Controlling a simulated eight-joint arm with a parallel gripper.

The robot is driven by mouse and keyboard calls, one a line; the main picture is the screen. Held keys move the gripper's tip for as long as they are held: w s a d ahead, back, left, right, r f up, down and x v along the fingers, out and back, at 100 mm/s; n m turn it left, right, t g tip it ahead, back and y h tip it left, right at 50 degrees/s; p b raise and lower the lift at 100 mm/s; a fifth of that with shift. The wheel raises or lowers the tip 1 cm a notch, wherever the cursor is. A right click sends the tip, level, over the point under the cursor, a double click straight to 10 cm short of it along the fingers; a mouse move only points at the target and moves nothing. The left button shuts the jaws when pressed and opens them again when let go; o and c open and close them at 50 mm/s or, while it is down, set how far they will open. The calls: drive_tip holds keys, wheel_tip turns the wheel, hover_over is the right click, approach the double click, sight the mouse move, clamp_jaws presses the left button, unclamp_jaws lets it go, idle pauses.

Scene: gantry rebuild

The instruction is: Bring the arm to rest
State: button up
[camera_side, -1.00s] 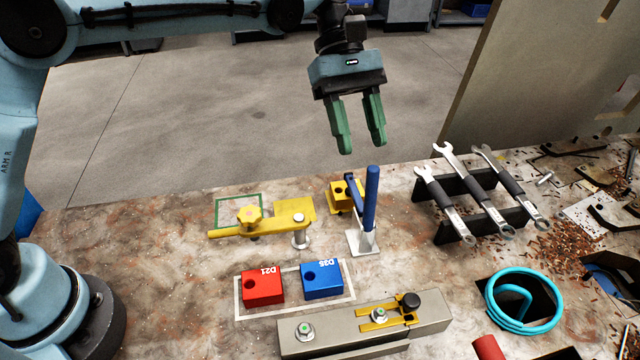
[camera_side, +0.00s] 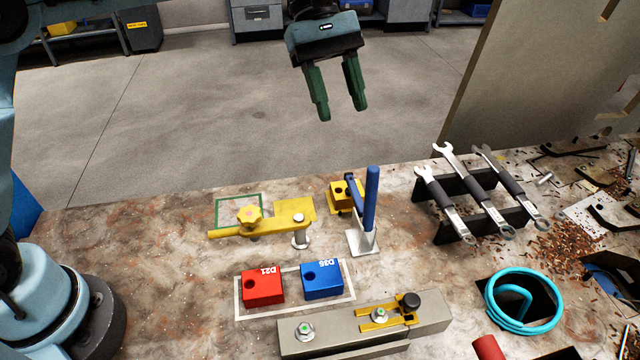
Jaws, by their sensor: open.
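My gripper (camera_side: 341,113) hangs in the air at the top middle of the side view, above and behind the bench's far edge. Its two green fingers point down and are apart, with nothing between them. The upper part of my arm is cut off by the top edge of the picture.
Below on the bench (camera_side: 150,290) stand a blue upright handle (camera_side: 371,200), a yellow clamp arm (camera_side: 262,229), a red block (camera_side: 262,288) and a blue block (camera_side: 322,281). Wrenches (camera_side: 480,205) lie on a black rack at right. A tall panel (camera_side: 530,80) rises behind. Air around the gripper is clear.

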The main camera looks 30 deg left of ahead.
drive_tip(key=s+a+f+m+t+y, duration=0.3)
drive_tip(key=s+a+m+t, duration=0.2)
drive_tip(key=s+a, duration=0.2)
drive_tip(key=s+a+f+m+t+y, duration=0.3)
drive_tip(key=s+a+f+m+t, duration=0.1)
drive_tip(key=a, duration=0.7)
drive_tip(key=shift+s+a+f+m+t, duration=0.25)
drive_tip(key=shift+s+m+t, duration=0.5)
drive_tip(key=shift+s, duration=0.65)
